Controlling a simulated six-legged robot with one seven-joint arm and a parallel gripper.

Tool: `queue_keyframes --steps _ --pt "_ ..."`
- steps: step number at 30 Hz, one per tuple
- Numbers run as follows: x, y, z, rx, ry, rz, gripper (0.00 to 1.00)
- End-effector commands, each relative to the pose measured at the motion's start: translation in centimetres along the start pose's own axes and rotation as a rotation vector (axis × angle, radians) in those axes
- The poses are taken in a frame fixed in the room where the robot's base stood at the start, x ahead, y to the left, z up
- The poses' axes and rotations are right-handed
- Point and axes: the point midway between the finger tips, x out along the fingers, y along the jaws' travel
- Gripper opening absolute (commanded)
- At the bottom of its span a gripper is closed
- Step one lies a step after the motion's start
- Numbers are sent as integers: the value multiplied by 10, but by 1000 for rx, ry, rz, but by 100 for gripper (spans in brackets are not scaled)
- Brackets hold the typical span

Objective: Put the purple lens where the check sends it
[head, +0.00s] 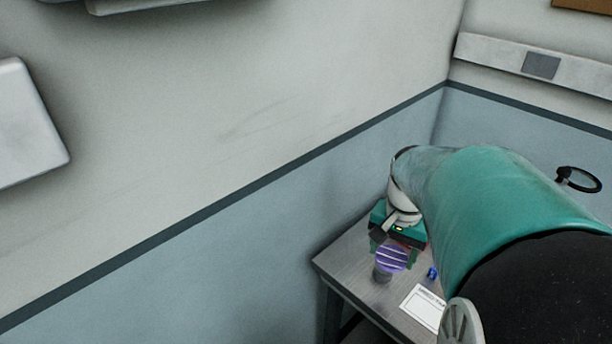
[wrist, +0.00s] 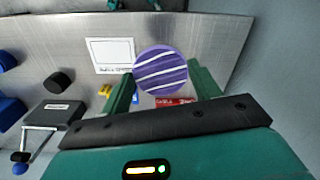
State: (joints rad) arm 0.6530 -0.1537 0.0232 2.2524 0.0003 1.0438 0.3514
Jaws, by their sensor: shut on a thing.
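The purple lens (wrist: 160,68), round with white stripes, is between the two green fingers of my gripper (wrist: 161,78) in the wrist view. My gripper is shut on it. In the head view the striped purple lens (head: 391,258) hangs just under my gripper (head: 398,243), over the grey table (head: 345,262). Its exact height above the table is hard to tell. A white card (wrist: 110,55) with small print lies on the table beside the lens in the wrist view; it also shows in the head view (head: 425,305). The print is too small to read.
In the wrist view, a red label (wrist: 175,101) and a small yellow piece (wrist: 104,90) are near my fingers. Table right of the fingers looks bare. A wall stands behind the table.

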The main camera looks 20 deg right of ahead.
Motion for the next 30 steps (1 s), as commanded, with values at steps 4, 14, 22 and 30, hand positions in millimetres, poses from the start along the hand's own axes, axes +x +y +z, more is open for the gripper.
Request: queue_keyframes --steps 4,14,22,30 --pt "26 -8 -20 1 -4 1 37" --pt "52 -15 -38 0 -2 0 37" --pt "77 -16 -37 0 0 -1 37" --pt "80 -15 -37 0 -1 0 37"
